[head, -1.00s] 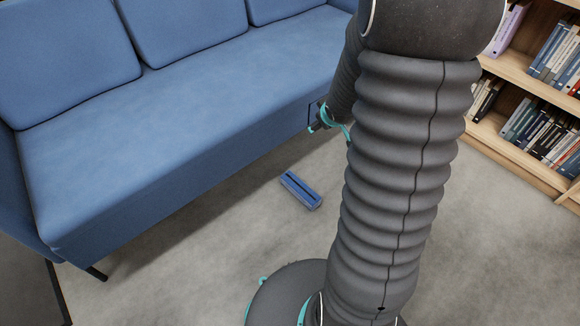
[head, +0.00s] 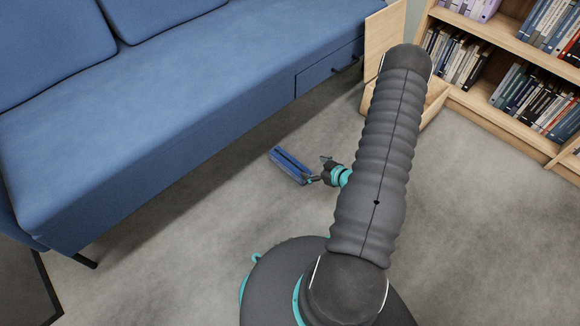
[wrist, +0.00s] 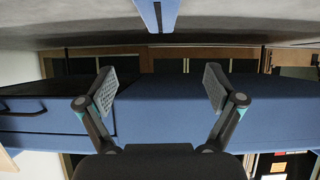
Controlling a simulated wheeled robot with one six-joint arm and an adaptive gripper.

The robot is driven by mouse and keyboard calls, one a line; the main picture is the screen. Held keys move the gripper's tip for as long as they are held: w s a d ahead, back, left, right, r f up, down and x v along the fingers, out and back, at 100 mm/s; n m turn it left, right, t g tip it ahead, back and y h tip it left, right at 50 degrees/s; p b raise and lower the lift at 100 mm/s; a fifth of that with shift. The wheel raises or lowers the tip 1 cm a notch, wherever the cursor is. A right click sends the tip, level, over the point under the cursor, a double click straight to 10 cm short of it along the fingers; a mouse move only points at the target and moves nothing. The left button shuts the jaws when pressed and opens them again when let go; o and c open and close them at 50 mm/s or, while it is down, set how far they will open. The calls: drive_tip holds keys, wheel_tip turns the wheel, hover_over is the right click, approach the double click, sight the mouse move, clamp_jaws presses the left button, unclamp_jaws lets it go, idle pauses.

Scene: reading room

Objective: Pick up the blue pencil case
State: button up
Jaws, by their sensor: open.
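The blue pencil case (head: 288,164), a long box shape with a dark stripe along its top, lies on the grey floor in front of the sofa. My gripper (head: 319,170) is low at its right end, open and empty. In the head view they overlap a little; I cannot tell whether they touch. In the wrist view, the two fingers of my gripper (wrist: 160,88) stand wide apart with nothing between them. One end of the pencil case (wrist: 168,12) shows at the top edge there, beyond the gap and cut off by the frame.
The blue sofa (head: 150,120) runs along the left and back, with a drawer (head: 328,74) in its base. A bookshelf (head: 480,110) stands at the right, with a wooden panel (head: 382,38) beside it. The floor (head: 180,260) left of the case is clear.

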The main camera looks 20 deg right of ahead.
drive_tip(key=b, duration=0.1)
approach(291, 162)
drive_tip(key=w, duration=0.1)
drive_tip(key=w+a+f, duration=0.1)
drive_tip(key=w+a, duration=0.1)
drive_tip(key=shift+w+f, duration=0.1)
drive_tip(key=shift+f, duration=0.15)
drive_tip(key=x, duration=0.4)
drive_tip(key=shift+w+d+f+b, duration=0.15)
drive_tip(key=shift+d+f+b, duration=0.15)
drive_tip(key=shift+f+b, duration=0.1)
drive_tip(key=shift+w+a+f, duration=0.1)
drive_tip(key=shift+w+f, duration=0.1)
drive_tip(key=shift+w, duration=0.2)
drive_tip(key=c, duration=1.3)
